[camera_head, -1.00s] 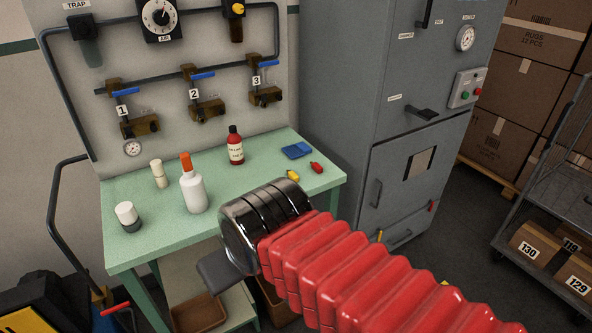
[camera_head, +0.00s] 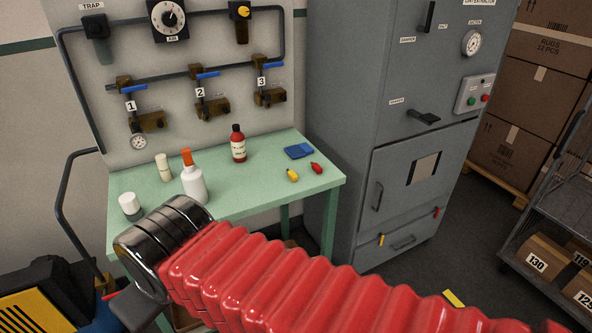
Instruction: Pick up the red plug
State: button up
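The red plug (camera_head: 316,168) lies on the right part of the green table (camera_head: 262,194), near its right edge. A yellow plug (camera_head: 292,175) lies just left of it, and a blue tray (camera_head: 299,151) is behind them. My gripper (camera_head: 134,306) is low at the left, in front of the table and well away from the red plug. Only a dark part of it shows below the metal wrist, so its opening is hidden. Nothing touches the red plug.
A red bottle (camera_head: 238,145), a white bottle with an orange cap (camera_head: 194,180) and two pale containers stand on the table. A wall panel with valves (camera_head: 213,105) rises behind. A grey cabinet (camera_head: 345,100) stands close on the right, with a cart (camera_head: 545,205) beyond.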

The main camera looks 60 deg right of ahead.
aim_at(316, 166)
jog(key=u, duration=1.05)
jog(key=k, duration=1.45)
jog(key=z, duration=1.4)
jog(key=i, duration=0.1)
jog(key=z, duration=0.05)
